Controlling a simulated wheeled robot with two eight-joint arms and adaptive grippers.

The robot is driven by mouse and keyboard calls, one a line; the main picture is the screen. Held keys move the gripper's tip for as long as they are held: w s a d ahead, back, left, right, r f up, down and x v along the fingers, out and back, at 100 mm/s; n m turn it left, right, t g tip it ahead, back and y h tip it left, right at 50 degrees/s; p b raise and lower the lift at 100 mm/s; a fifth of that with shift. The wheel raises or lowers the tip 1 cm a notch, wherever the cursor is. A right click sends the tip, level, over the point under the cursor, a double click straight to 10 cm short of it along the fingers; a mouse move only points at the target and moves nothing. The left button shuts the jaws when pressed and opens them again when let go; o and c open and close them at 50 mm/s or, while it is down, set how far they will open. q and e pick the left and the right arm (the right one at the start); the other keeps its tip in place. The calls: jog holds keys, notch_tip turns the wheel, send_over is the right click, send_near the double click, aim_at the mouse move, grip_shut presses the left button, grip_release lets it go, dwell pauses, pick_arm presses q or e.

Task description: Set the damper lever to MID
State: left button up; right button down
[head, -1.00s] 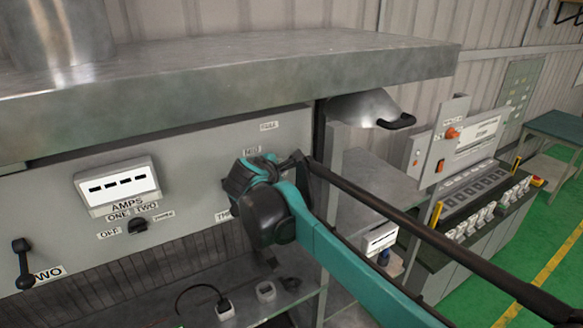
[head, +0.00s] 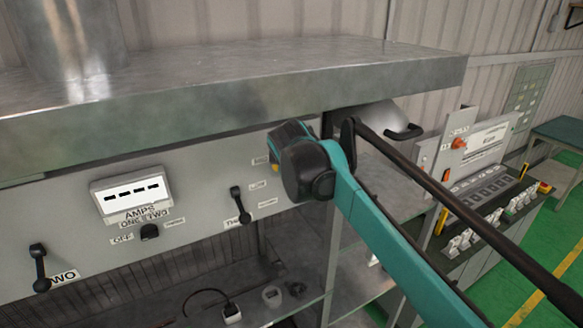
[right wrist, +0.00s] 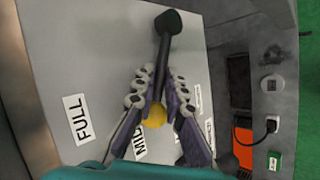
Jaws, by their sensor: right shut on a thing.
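The damper lever (right wrist: 163,50) shows in the right wrist view as a dark shaft with a black round end at the top and a yellow knob (right wrist: 154,115) at the lower end. My right gripper (right wrist: 162,76) is shut on it, one finger on each side of the shaft. The knob lies between the fingers, close to the MID label (right wrist: 139,138). The FULL label (right wrist: 78,118) is to the left. In the head view my right gripper (head: 287,160) is at the panel's right end, and the arm hides most of the lever. My left gripper is not in view.
The grey panel (head: 200,205) carries an amps display (head: 130,193), a lever marked TWO (head: 39,268) and another black lever (head: 240,205) left of my gripper. A metal hood ledge (head: 230,95) overhangs it. A control desk (head: 480,190) stands at the right.

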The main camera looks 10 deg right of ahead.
jog(key=c, duration=1.8)
grip_release()
jog(key=shift+c, duration=0.2)
jog(key=v, duration=1.2)
jog(key=shift+d, duration=0.1)
